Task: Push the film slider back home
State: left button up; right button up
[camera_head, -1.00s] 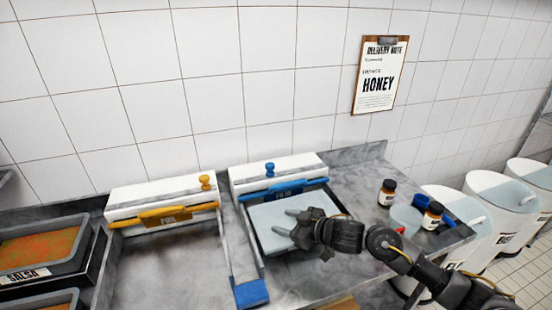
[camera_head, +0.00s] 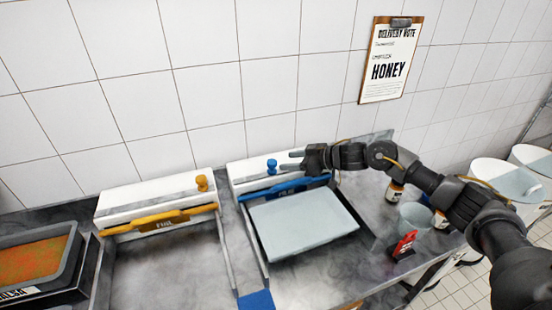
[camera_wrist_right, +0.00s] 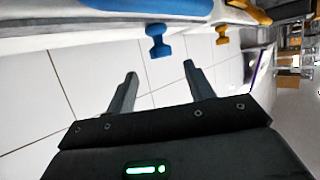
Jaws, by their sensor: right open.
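The blue slider knob (camera_head: 272,166) stands upright on the white film dispenser (camera_head: 243,170) with the blue bar, behind the tray. My right gripper (camera_head: 292,162) is open and empty, just to the right of this knob, its fingers pointing left toward it. In the right wrist view the blue knob (camera_wrist_right: 159,41) shows beyond the spread fingertips (camera_wrist_right: 160,69), apart from them. A yellow slider knob (camera_head: 202,183) stands on the dispenser to the left (camera_head: 130,203); this yellow knob also shows in the wrist view (camera_wrist_right: 222,35). My left gripper is out of view.
A pale covered tray (camera_head: 303,222) sits in front of the blue bar (camera_head: 285,190). A red stand (camera_head: 404,245), a clear cup (camera_head: 415,214) and dark-capped jars (camera_head: 394,191) stand to the right. The tiled wall closes the back. The left worktop bay (camera_head: 170,265) is clear.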

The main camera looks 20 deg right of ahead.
aim_at(273, 162)
jog(key=p+x, duration=0.1)
jog(key=x, duration=0.3)
jog(key=shift+w+a, duration=0.2)
jog(key=shift+a, duration=0.15)
jog(key=shift+w+a+f, duration=0.1)
jog(key=shift+w+a, duration=0.1)
jog(key=shift+a, duration=0.05)
jog(key=shift+w+a+f, duration=0.15)
jog(key=shift+f, duration=0.1)
grip_shut()
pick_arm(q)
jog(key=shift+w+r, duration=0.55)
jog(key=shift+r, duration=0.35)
